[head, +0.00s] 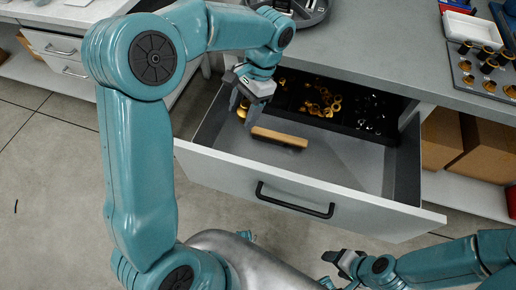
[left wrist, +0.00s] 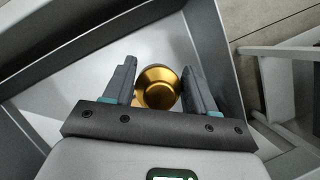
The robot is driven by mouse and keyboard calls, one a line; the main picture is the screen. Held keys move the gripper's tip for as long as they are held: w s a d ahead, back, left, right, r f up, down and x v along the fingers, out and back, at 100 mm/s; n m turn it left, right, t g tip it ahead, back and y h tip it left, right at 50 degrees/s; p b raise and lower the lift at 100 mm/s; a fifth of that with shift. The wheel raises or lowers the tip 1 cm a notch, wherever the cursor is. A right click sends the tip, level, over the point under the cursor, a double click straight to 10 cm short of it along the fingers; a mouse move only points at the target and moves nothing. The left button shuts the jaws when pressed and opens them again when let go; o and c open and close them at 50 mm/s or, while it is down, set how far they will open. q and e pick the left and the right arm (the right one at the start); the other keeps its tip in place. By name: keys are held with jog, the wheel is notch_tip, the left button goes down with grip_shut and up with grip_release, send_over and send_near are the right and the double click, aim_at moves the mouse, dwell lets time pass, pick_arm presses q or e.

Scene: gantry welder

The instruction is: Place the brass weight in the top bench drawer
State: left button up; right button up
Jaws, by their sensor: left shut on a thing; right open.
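The brass weight (left wrist: 158,88) is a round, shiny gold piece between the fingers of my left gripper (left wrist: 158,80) in the left wrist view. In the head view my left gripper (head: 246,98) points down over the left part of the open top bench drawer (head: 350,165), shut on the weight. A bit of the weight (head: 242,112) shows under the fingers. I cannot tell whether it touches the drawer floor. The drawer is grey and pulled well out, with a black bar handle. My right gripper (head: 347,264) is open and empty, low in front of the drawer.
A wooden-topped block, maybe a brush (head: 279,137), lies in the drawer right of my left gripper. Behind it are dark bins with brass (head: 320,98) and silvery small parts (head: 372,113). The drawer's front right floor is clear. Cardboard boxes (head: 485,150) stand on a shelf at right.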

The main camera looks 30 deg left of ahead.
aim_at(243, 156)
pick_arm(q)
notch_tip(243, 156, down, 18)
jog(key=b, duration=0.3)
jog(key=shift+w+a+r, duration=0.1)
jog(key=shift+r, duration=0.1)
jog(key=o, duration=1.5)
jog(key=shift+f, duration=0.2)
jog(key=shift+r, duration=0.3)
jog(key=p+v, duration=0.2)
jog(key=v, duration=0.9)
jog(key=shift+w+r, duration=0.15)
jog(key=shift+r, duration=0.2)
